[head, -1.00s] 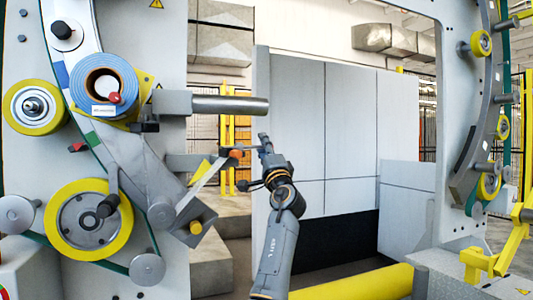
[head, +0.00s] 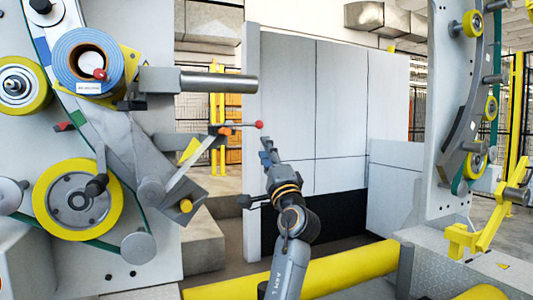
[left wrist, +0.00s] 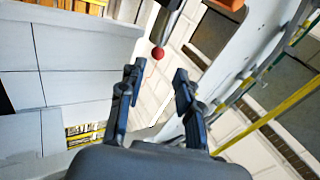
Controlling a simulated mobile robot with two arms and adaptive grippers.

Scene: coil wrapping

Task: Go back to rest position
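My left gripper (head: 267,152) is in the middle of the head view, just below a red knob (head: 258,124) at the tip of a thin lever (head: 235,127). In the left wrist view the fingers of my left gripper (left wrist: 158,82) are spread with nothing between them. The red knob (left wrist: 157,53) shows there beyond the fingertips, apart from them. My right gripper is in neither view.
The wrapping machine (head: 140,190) stands at left with a blue roll (head: 62,62) and yellow-rimmed wheels (head: 78,200). A grey bar (head: 218,82) juts above the lever. A yellow roller (head: 350,270) crosses low in front. Grey panels (head: 345,100) stand behind.

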